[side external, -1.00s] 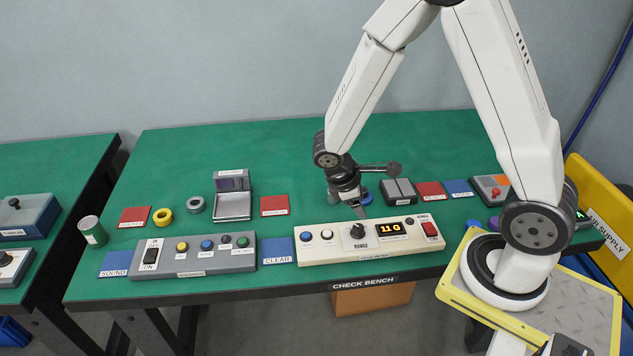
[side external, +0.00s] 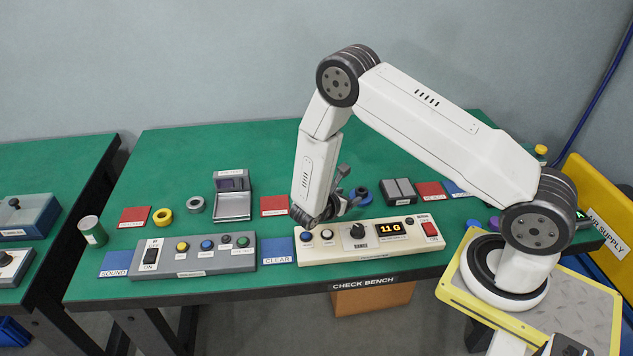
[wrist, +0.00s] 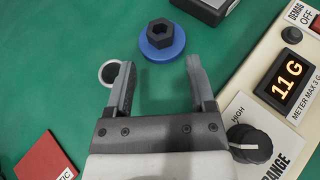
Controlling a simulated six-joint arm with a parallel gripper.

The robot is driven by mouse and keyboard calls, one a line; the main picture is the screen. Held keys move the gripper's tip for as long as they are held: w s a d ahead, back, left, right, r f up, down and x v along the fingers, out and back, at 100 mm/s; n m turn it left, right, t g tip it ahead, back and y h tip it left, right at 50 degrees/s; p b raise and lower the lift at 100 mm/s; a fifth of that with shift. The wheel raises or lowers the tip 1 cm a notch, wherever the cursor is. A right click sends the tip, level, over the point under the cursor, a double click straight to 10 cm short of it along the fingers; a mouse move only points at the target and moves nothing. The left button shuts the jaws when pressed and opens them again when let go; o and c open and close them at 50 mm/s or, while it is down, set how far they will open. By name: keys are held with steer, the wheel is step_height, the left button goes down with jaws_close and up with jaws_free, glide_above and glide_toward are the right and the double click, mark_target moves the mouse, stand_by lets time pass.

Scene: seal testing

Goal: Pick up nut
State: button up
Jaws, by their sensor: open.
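A dark hexagonal nut (wrist: 160,34) sits on a round blue disc (wrist: 163,46) at the top middle of the wrist view. In the side view the blue disc (side external: 361,193) lies on the green bench behind the white meter box. My gripper (wrist: 159,66) is open, and nothing is between its fingers. The nut lies just beyond the fingertips, roughly centred on the gap. In the side view my gripper is low over the bench and mostly hidden behind my wrist.
A pale ring (wrist: 110,73) shows partly behind the left finger. The white meter box (side external: 368,240) reading 11 G stands close in front of my gripper. A dark box (side external: 398,191) stands right of the disc. A red card (side external: 273,206) lies to the left.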

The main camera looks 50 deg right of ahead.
mark_target(363, 190)
steer(key=shift+x, duration=1.3)
steer(key=shift+d, duration=0.1)
steer(key=shift+x, duration=2.5)
steer(key=shift+f, duration=0.1)
jaws_close()
